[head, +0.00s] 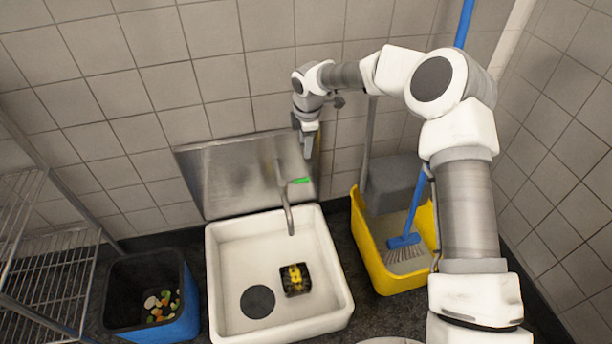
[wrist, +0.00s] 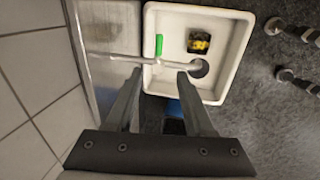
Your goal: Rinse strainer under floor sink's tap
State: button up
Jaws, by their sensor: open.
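The white floor sink (head: 235,315) stands against the tiled wall, and it also shows in the wrist view (wrist: 233,72). Its grey metal tap (head: 289,218) has a green lever (head: 302,181); the lever also shows in the wrist view (wrist: 159,45). A small black and yellow object (head: 295,280) lies in the basin. My gripper (head: 308,145) is above the tap, near the metal splash plate (head: 215,170). In the wrist view my gripper (wrist: 160,75) is open and empty, with the tap spout beyond its fingers.
A blue and black bin (head: 180,320) with food scraps stands left of the sink, beside a wire rack (head: 45,280). A yellow bucket (head: 375,262) stands on the right, with a blue brush (head: 404,242) and a grey dustpan (head: 393,183).

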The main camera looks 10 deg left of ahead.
aim_at(302, 179)
jog(key=w+f+b, duration=0.1)
jog(key=f, duration=0.5)
jog(key=w+a+f+b, duration=0.1)
jog(key=f+b, duration=0.1)
jog(key=f, duration=0.4)
jog(key=w+f+b, duration=0.1)
jog(key=f, duration=0.5)
jog(key=shift+w+a, duration=0.2)
jog(key=shift+a, duration=0.2)
grip_shut()
dwell(0.5)
